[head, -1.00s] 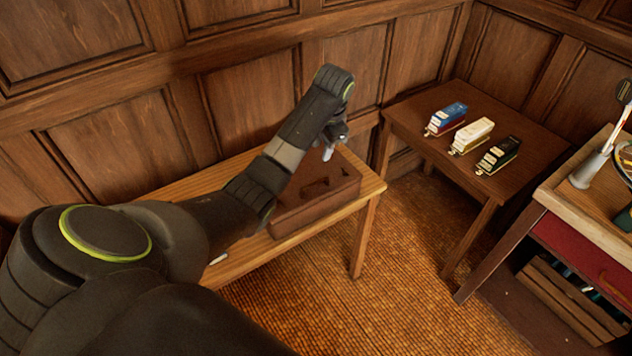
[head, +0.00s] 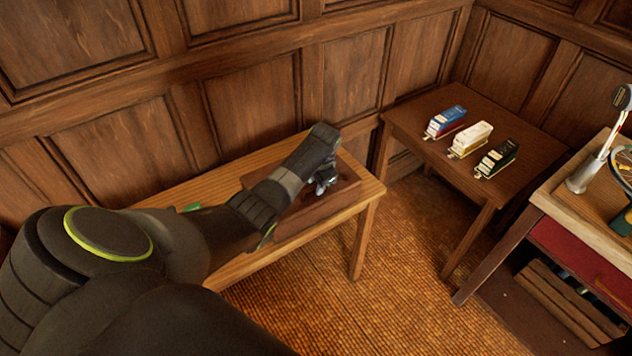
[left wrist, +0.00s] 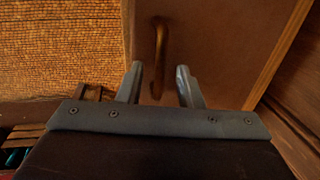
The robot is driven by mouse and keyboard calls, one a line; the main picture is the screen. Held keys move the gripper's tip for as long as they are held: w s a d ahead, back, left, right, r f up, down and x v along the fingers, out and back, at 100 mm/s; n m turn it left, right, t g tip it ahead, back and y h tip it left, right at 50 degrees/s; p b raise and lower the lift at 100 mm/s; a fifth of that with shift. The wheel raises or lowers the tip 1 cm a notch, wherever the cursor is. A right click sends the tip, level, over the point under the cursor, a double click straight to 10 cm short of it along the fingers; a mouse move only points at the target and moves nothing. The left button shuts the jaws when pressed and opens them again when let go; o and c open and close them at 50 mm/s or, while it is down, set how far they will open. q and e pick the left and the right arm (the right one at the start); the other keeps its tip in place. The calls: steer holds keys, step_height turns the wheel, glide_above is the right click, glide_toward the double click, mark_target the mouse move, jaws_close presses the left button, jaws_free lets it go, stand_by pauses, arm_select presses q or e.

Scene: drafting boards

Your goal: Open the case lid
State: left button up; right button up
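The case (head: 338,207) is a brown box on a light wooden bench. My left arm hides part of its top, and its lid looks shut as far as I can see. In the left wrist view a bronze bar handle (left wrist: 160,45) stands on its brown surface (left wrist: 215,45). My left gripper (head: 322,187) is low over the case top. Its two fingers stand apart in the left wrist view (left wrist: 159,80), with the near end of the handle between the fingertips. I cannot tell whether they touch it. My right gripper is not in view.
The bench (head: 190,190) stands against panelled walls. A small green thing (head: 191,207) lies on it by my arm. A dark table (head: 430,105) to the right holds blue, cream and black model vehicles. A workbench (head: 570,205) is at far right. Carpet lies clear between them.

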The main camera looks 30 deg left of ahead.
arm_select(q)
steer(key=shift+c, duration=0.2)
jaws_close()
stand_by(0.3)
